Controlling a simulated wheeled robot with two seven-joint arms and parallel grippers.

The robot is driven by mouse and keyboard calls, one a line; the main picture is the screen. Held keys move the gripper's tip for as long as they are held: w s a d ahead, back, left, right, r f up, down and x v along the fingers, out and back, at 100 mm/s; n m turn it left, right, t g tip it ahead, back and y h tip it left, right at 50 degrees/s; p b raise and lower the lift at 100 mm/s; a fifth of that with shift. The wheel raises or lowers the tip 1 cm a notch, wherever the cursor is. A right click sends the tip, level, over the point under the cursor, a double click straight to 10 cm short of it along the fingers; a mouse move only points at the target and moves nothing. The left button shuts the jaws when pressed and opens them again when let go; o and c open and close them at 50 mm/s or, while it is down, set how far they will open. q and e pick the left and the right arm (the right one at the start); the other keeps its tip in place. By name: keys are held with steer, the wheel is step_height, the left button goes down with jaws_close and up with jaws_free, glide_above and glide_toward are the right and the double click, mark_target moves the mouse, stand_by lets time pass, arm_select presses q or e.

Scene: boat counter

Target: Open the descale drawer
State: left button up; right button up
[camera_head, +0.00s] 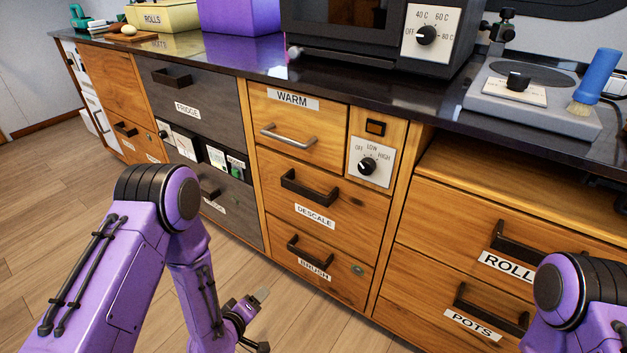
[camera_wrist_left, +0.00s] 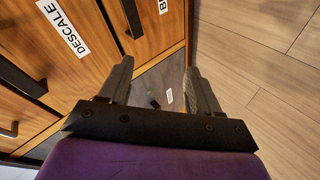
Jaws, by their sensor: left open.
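The descale drawer (camera_head: 337,211) is wooden, with a black bar handle (camera_head: 307,188) and a white "DESCALE" label. It looks shut, level with the cabinet front, between the warm drawer above and the brush drawer below. My left gripper (camera_head: 262,318) is low in front of the cabinet, left of and below the descale drawer, apart from its handle. In the left wrist view my left gripper (camera_wrist_left: 156,75) is open with nothing between its fingers. The descale drawer's label (camera_wrist_left: 63,28) shows there at the upper left. My right gripper is out of view; only part of my right arm shows.
The warm drawer (camera_head: 322,130) has a metal handle. The brush drawer (camera_head: 340,279) has a black handle projecting near my left gripper. A knob panel (camera_head: 370,162) sits right of the warm drawer. Wooden floor (camera_head: 60,220) in front is clear.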

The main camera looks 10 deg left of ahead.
mark_target(303, 192)
arm_select(q)
steer(key=w+d+r+n+t+h+p, duration=0.1)
steer(key=w+d+r+t+h, duration=0.15)
steer(key=w+r, duration=0.6)
steer(key=w+d+r+n+t+h+p, duration=0.1)
steer(key=w+r+n+t+h+p, duration=0.25)
steer(key=r, duration=0.75)
steer(key=shift+m, duration=0.95)
steer(key=b+x, duration=0.1)
steer(key=x, duration=0.6)
steer(key=a+b+x, duration=0.1)
steer(key=x, duration=0.3)
steer(key=shift+w+f+b, duration=0.3)
steer(key=shift+w+b, duration=0.05)
steer(key=shift+w, duration=0.1)
steer(key=shift+s, duration=0.1)
jaws_close()
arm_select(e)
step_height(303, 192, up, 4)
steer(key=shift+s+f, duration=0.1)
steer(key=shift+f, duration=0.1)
